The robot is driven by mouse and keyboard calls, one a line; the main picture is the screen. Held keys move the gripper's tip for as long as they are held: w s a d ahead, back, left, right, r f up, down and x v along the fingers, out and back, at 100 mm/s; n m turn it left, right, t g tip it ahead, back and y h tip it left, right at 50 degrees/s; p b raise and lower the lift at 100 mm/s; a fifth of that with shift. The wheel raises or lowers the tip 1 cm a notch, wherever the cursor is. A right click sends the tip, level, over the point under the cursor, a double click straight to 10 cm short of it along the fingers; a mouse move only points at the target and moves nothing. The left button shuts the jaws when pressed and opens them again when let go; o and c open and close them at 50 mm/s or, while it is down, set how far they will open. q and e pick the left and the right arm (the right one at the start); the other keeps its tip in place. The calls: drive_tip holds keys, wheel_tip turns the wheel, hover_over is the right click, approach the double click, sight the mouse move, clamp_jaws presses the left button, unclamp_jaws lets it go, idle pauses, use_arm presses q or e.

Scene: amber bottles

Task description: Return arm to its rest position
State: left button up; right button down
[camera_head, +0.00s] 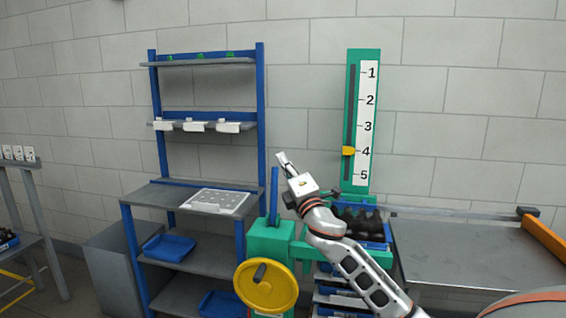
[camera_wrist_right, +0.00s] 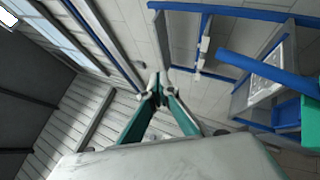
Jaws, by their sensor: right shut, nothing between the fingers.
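My right arm (camera_head: 355,265) comes in from the lower right of the head view and reaches up and left. Its gripper (camera_head: 283,158) is raised in front of the wall, between the blue shelf unit and the green numbered gauge. In the right wrist view the fingers of this gripper (camera_wrist_right: 158,85) meet at their tips with nothing between them. They point up into free air. My left gripper does not show in the head view.
A blue lever (camera_head: 274,190) stands beside the gripper on a green machine with a yellow handwheel (camera_head: 266,286). A blue crate of dark bottles (camera_head: 360,220) sits behind the arm. The shelf unit (camera_head: 261,110) is left; a grey table (camera_head: 470,255) is right.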

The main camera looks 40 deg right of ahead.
drive_tip(key=s+a+f+m+g+y, duration=0.2)
drive_tip(key=s+a+f, duration=0.15)
drive_tip(key=f, duration=0.85)
drive_tip(key=s+a+f+m+g+y, duration=0.15)
drive_tip(key=a+f, duration=0.35)
drive_tip(key=f, duration=0.7)
drive_tip(key=s+a+f+m+g+y, duration=0.1)
drive_tip(key=s+a+f+m+g, duration=0.3)
drive_tip(key=f, duration=0.7)
drive_tip(key=s+a+f+m+g+y, duration=0.1)
drive_tip(key=s+a+f+m, duration=0.1)
drive_tip(key=s+a+f, duration=0.3)
drive_tip(key=s+a+f+m+g, duration=0.1)
drive_tip(key=s+a+f+m, duration=0.2)
drive_tip(key=s+f, duration=0.6)
drive_tip(key=s+a+f+m+g+y, duration=0.1)
drive_tip(key=s+a+f+m+g, duration=0.1)
drive_tip(key=s+a+f, duration=0.5)
drive_tip(key=s+f, duration=0.1)
drive_tip(key=s, duration=0.3)
drive_tip(key=shift+s+a+y, duration=0.25)
drive_tip(key=shift+s+y, duration=0.1)
drive_tip(key=shift+m, duration=0.25)
